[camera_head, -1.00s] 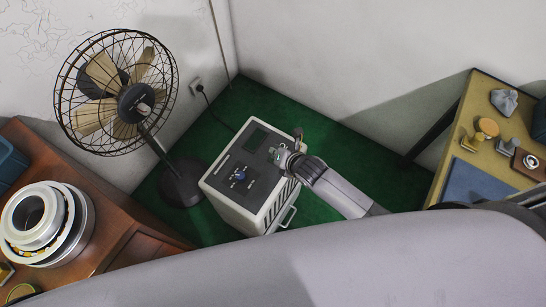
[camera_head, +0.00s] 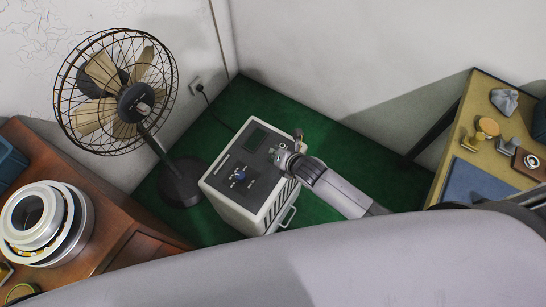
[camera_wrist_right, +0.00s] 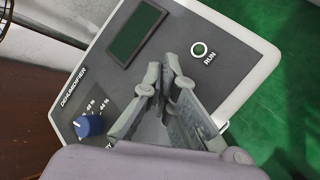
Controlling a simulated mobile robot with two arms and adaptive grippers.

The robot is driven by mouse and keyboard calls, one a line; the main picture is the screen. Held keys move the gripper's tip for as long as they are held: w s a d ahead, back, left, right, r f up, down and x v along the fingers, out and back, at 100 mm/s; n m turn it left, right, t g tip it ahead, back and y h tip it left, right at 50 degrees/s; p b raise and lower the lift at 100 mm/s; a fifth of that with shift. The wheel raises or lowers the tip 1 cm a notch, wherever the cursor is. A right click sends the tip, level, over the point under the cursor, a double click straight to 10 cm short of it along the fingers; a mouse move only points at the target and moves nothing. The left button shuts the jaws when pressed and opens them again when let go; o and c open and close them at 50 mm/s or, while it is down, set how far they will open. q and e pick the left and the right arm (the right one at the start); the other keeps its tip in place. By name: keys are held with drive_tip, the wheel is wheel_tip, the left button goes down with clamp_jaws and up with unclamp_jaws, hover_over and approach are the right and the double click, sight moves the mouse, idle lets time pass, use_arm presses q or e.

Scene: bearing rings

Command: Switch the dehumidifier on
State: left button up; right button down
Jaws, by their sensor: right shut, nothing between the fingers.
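The dehumidifier (camera_head: 232,205) is a pale box with a dark grey top panel, standing on the green floor. In the right wrist view its panel (camera_wrist_right: 116,77) carries a blank dark green display (camera_wrist_right: 138,34), a blue humidity knob (camera_wrist_right: 90,125) and a round green RUN button (camera_wrist_right: 199,48) with a pale ring. My right gripper (camera_head: 279,156) is over the panel's right part, shut and empty. In the wrist view its fingertips (camera_wrist_right: 163,70) appear just beside the RUN button, towards the display; I cannot tell whether they touch the panel. My left gripper is not in view.
A standing fan (camera_head: 180,183) is left of the dehumidifier. A wooden table (camera_head: 120,235) with bearing rings (camera_head: 75,240) is at lower left. A yellowish table (camera_head: 450,185) with small items is at right. Green floor (camera_head: 335,160) is clear behind. My arm crosses the foreground.

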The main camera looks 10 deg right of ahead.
drive_tip(key=shift+f, duration=0.2)
idle(0.4)
drive_tip(key=shift+r, duration=0.15)
drive_tip(key=shift+r+p, duration=0.45)
drive_tip(key=shift+p, duration=0.25)
wheel_tip(320, 180, up, 6)
drive_tip(key=p, duration=0.6)
drive_tip(key=shift+p, duration=0.35)
